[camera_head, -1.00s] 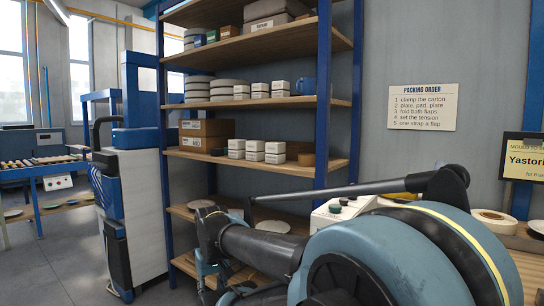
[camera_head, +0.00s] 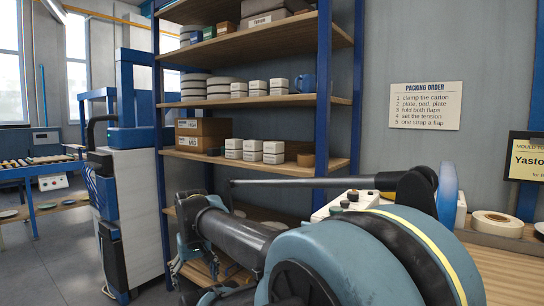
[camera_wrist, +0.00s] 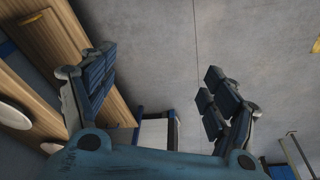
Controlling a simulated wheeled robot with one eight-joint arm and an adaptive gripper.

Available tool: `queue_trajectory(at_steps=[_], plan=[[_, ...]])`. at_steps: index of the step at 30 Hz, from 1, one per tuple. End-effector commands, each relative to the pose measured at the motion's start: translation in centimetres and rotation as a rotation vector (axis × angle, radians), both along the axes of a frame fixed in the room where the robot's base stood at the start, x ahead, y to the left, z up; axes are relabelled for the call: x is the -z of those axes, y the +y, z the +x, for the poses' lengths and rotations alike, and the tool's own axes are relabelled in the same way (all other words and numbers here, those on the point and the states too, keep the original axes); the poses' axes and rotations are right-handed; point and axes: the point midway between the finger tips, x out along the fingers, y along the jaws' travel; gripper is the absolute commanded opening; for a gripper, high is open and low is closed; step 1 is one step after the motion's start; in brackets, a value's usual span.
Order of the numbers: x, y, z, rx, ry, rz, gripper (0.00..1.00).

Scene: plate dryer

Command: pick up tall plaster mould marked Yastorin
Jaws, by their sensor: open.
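Grey plaster-like blocks (camera_head: 275,7) sit on the top shelf in the head view, cut by the top edge. One bears a small pale label (camera_head: 260,20) that I cannot read surely, so I cannot tell whether any is the tall Yastorin mould. A dark sign (camera_head: 525,158) at the right edge shows part of "Yastorin". My gripper (camera_head: 190,238) is low in front of the lower shelves, well below those blocks.
Blue-posted shelving (camera_head: 323,100) holds stacked plates (camera_head: 195,87), white boxes (camera_head: 265,150), cartons (camera_head: 203,133) and a blue mug (camera_head: 307,84). A white and blue machine (camera_head: 135,195) stands left of it. A bench with a tape roll (camera_head: 497,223) is at right. Floor is open at left.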

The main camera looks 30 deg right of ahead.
Motion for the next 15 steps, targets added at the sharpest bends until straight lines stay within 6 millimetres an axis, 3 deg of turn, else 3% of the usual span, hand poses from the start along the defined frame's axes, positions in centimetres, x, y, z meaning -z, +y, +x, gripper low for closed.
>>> queue_trajectory(at_steps=[8,15], plan=[[-12.8,-6.0,8.9,0.281,-0.062,-0.048,0.83],[-23.1,-13.2,15.8,0.528,-0.126,-0.09,0.83]])
